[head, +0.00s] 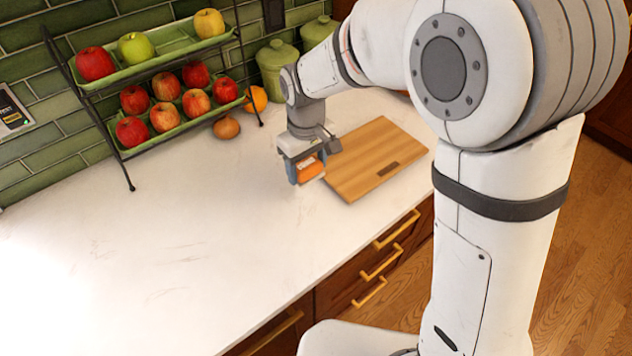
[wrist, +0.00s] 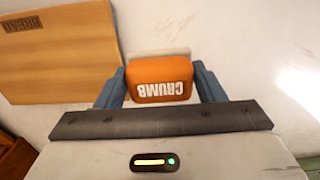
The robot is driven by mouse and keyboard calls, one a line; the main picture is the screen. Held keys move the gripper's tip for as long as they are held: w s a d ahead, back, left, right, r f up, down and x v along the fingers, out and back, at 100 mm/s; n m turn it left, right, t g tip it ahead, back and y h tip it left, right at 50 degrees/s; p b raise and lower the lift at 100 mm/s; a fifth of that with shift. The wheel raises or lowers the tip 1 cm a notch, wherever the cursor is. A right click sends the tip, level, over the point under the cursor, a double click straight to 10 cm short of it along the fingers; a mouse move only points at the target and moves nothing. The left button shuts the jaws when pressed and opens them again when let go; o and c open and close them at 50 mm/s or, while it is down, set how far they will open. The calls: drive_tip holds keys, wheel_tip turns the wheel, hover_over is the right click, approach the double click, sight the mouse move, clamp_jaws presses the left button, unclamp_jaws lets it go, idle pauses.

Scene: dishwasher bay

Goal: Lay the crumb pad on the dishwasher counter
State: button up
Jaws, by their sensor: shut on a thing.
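The crumb pad is an orange block (wrist: 160,80) with white "CRUMB" lettering; a pale layer shows at its far edge in the wrist view. My gripper (wrist: 161,85) is shut on it, with a blue finger at each side. In the head view the orange pad (head: 311,169) sits between the fingers of my gripper (head: 306,170), at the left of a wooden board. The white marble counter (head: 150,260) lies beneath. I cannot tell whether the pad touches the counter or is held just above it.
The wooden board (head: 375,160), marked "BREAD" in the wrist view (wrist: 60,60), lies close beside the gripper. A fruit rack (head: 165,95) stands at the back left, with loose fruit (head: 227,127) and green canisters (head: 280,70) near it. The counter's left and front are clear.

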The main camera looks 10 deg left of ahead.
drive_tip(key=p, duration=0.1)
hover_over(309, 201)
wheel_tip(309, 201, down, 6)
drive_tip(key=shift+f, duration=0.25)
drive_tip(key=shift+f+p, duration=0.45)
drive_tip(key=shift+f, duration=1.3)
drive_tip(key=shift+f, duration=0.1)
drive_tip(key=shift+f, duration=0.15)
drive_tip(key=o, duration=0.9)
drive_tip(key=shift+o, duration=0.2)
